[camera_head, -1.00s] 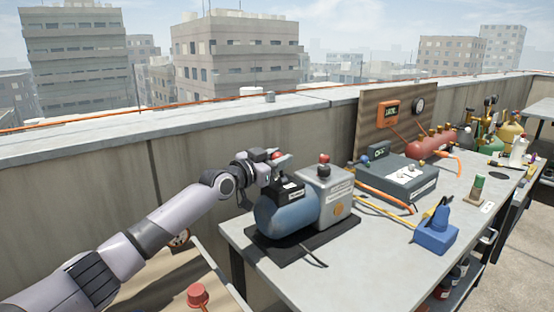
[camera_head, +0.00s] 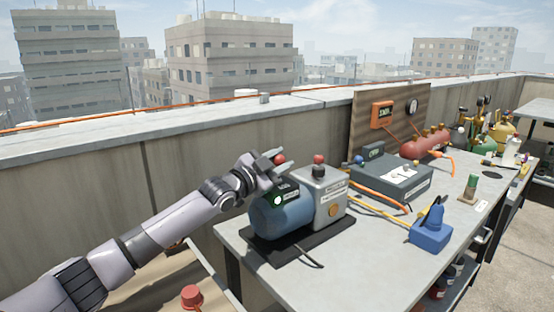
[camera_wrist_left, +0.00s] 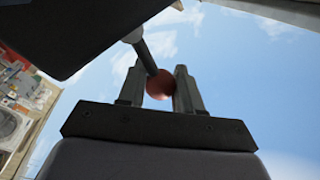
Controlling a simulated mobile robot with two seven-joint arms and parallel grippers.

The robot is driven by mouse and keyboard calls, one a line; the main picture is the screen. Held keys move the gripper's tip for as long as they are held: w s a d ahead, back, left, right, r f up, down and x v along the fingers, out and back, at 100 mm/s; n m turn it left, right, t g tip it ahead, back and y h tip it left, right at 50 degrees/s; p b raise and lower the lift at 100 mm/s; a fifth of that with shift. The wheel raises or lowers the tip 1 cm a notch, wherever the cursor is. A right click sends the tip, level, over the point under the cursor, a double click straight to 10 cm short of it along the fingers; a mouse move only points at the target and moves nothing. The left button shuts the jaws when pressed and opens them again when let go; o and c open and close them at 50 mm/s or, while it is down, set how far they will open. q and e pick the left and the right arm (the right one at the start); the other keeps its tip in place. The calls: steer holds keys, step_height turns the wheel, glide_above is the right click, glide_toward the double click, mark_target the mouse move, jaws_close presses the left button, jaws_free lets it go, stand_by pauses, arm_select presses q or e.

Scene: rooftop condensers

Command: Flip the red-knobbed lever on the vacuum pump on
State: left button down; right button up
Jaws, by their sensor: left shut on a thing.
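The vacuum pump (camera_head: 282,219) has a blue motor body and a grey housing, and sits on a black mat on the bench. The lever's red knob (camera_head: 280,159) stands above the motor end. My left gripper (camera_head: 272,157) is at the lever from the left, shut on it. In the left wrist view the red knob (camera_wrist_left: 161,85) on its grey rod lies between the two fingers (camera_wrist_left: 160,90). A second red-topped knob (camera_head: 319,159) stands on the grey housing. My right gripper is not in view.
The bench (camera_head: 330,275) also holds a dark grey box (camera_head: 395,180) with hoses, a blue tool (camera_head: 431,231), a red cylinder (camera_head: 425,143) and gas bottles further back. A concrete parapet (camera_head: 190,145) runs behind. The front of the bench top is clear.

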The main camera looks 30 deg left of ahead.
arm_select(q)
steer(key=shift+a+m, duration=0.25)
steer(key=shift+m, duration=0.15)
steer(key=shift+s+r, duration=0.1)
steer(key=shift+m, duration=0.3)
steer(key=c, duration=0.8)
jaws_free()
steer(key=shift+d, duration=0.15)
step_height(320, 180, up, 20)
steer(key=p, duration=0.3)
